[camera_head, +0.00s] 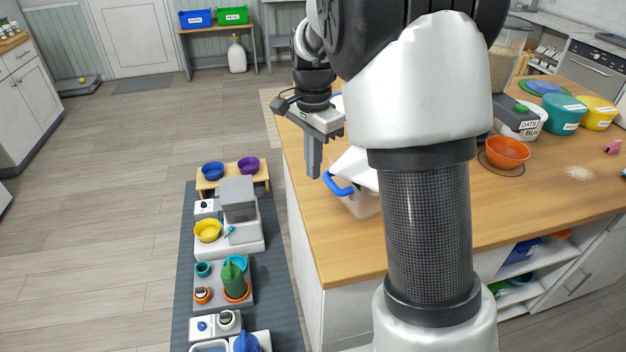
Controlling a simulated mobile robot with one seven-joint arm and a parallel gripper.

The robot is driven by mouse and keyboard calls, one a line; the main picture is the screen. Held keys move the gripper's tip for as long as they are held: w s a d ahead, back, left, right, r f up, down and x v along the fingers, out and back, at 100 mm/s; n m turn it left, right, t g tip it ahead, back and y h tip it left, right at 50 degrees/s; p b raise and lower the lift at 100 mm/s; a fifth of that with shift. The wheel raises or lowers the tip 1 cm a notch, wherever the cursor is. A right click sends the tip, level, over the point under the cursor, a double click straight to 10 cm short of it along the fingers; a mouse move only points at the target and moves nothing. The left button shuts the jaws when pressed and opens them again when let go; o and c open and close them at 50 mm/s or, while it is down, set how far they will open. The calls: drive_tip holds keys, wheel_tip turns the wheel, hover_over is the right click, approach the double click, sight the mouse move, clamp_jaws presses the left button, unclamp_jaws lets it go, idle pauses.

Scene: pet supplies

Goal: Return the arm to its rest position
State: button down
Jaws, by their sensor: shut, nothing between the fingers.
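My gripper (314,172) points down near the left edge of the wooden counter (350,255). Its fingers are together, with nothing seen between them.
An orange bowl (507,151), a teal tub (563,115) and a yellow tub (597,112) stand on the counter at right. A dark mat (187,277) with feeders and bowls lies on the floor at left.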

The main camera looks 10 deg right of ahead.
drive_tip(key=s+r+n+t+p, duration=0.35)
drive_tip(key=s+r+n, duration=0.25)
drive_tip(key=s+r, duration=0.65)
drive_tip(key=s+r+n+t+p, duration=0.2)
drive_tip(key=s+n, duration=0.5)
drive_tip(key=s, duration=0.4)
drive_tip(key=shift+w+p+v, duration=0.2)
drive_tip(key=shift+p+v, duration=0.25)
drive_tip(key=shift+v, duration=0.55)
drive_tip(key=shift+a+r, duration=0.1)
